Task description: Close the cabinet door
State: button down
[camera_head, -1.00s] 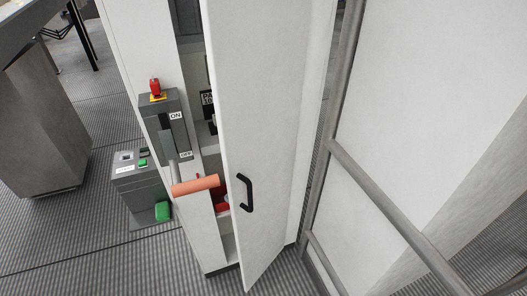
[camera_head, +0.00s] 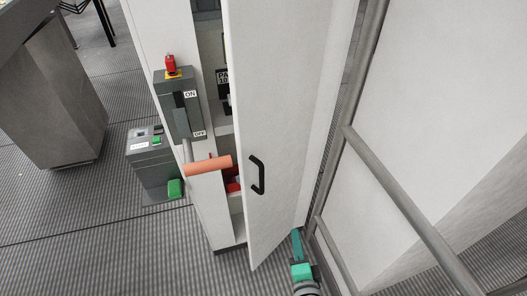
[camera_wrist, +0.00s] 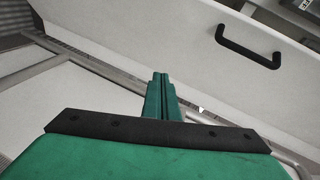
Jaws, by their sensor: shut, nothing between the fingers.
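The white cabinet door (camera_head: 281,115) stands partly open, with a gap at its left edge that shows the inside of the white cabinet (camera_head: 176,32). A black handle (camera_head: 258,175) is on the door's outer face, and it also shows at the upper right of the wrist view (camera_wrist: 247,47). My gripper (camera_head: 296,232) is low at the right of the door in the head view, near its lower edge. In the wrist view its green fingers (camera_wrist: 161,78) are together and empty, pointing toward the door's face. I cannot tell whether they touch it.
A metal rail (camera_head: 395,195) and white panel close off the right.

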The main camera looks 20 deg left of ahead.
jog(key=w+a+r+n+y, duration=0.1)
jog(key=w+r+y, duration=0.5)
jog(key=r, duration=0.6)
jog(key=n+g+y, duration=0.5)
jog(key=g, duration=0.1)
send_near(254, 144)
jog(key=x, duration=0.6)
jog(key=shift+w+a, duration=0.1)
jog(key=shift+a, duration=0.1)
jog(key=shift+w+a, duration=0.1)
